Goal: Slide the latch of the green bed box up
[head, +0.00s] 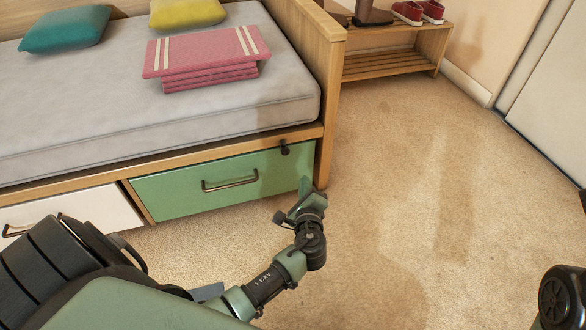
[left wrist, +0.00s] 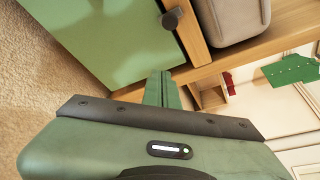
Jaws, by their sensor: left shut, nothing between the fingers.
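The green bed box (head: 205,187) is the right drawer under the bed, with a dark bar handle (head: 230,181). Its small dark latch (head: 285,148) sits at the top right corner of the green front, by the wooden rail. In the left wrist view the latch (left wrist: 172,19) shows as a dark round knob at the green panel's edge. My left gripper (head: 305,186) is shut and empty, below and slightly right of the latch and apart from it. Its closed fingers (left wrist: 162,88) point toward the latch side in the wrist view. My right gripper is not in view.
A white drawer (head: 75,212) is left of the green one. The bed's wooden end post (head: 326,110) stands just right of the latch. A mattress (head: 110,115) with folded pink blankets (head: 205,62) lies above. Carpet (head: 430,200) to the right is clear, before a shoe rack (head: 390,66).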

